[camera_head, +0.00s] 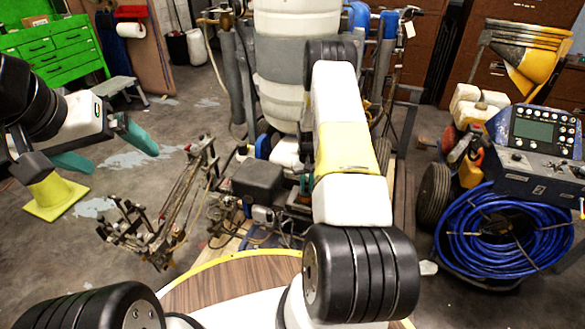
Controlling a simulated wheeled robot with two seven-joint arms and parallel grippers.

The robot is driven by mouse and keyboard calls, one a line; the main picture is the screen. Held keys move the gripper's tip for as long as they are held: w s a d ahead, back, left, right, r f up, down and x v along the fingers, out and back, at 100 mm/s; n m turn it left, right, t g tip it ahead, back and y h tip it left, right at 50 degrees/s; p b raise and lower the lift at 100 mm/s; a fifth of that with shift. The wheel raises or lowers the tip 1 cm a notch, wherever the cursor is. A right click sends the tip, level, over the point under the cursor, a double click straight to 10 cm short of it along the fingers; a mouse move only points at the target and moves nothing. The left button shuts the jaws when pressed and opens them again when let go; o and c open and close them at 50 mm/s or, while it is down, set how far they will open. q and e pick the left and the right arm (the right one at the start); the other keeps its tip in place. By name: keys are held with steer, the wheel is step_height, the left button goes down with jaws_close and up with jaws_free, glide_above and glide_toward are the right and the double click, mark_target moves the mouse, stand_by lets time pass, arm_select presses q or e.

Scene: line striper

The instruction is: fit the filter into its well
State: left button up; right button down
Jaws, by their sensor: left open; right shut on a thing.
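My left gripper (122,158) is at the left, with its two teal fingers spread apart and nothing between them. The line striper (258,185) stands ahead, partly covered by my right arm. Its large white tank (290,92) with a grey band rises behind the arm.
A metal frame (165,220) is left of the striper. A blue machine with a coiled blue hose (465,235) is at the right. A green tool cabinet (60,48) stands back left. Open floor lies at the left.

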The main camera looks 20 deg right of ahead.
steer(key=shift+f, duration=0.55)
steer(key=c, duration=0.9)
jaws_free()
steer(key=shift+c, duration=0.2)
steer(key=shift+r, duration=3.45)
steer(key=shift+r, duration=0.1)
